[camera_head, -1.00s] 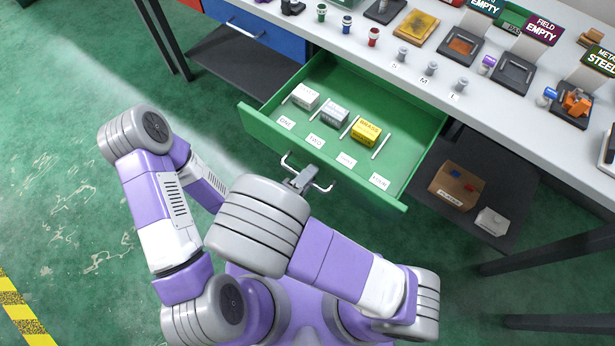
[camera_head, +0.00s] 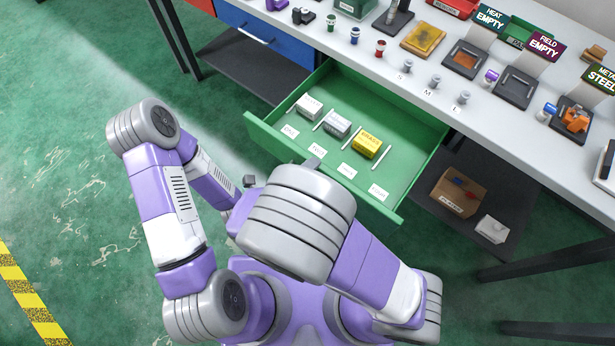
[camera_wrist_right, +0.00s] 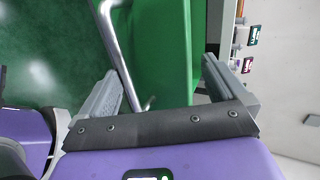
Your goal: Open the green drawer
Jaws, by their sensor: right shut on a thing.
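The green drawer (camera_head: 330,172) stands pulled out under the workbench in the head view. My right gripper (camera_head: 313,163) is at the drawer's front edge, mostly hidden by my wrist. In the right wrist view my right gripper (camera_wrist_right: 157,78) has its fingers on either side of the green drawer front (camera_wrist_right: 163,45) and its metal handle (camera_wrist_right: 117,45). The handle is hidden in the head view. Only a small grey part of my left gripper (camera_head: 249,181) seems to show, beside my right wrist.
A blue drawer (camera_head: 262,38) is shut left of the green one. The white workbench (camera_head: 440,75) carries bottles, trays and signs. A lower shelf holds a cardboard box (camera_head: 458,190) and a white item (camera_head: 492,229). The green floor at left is clear.

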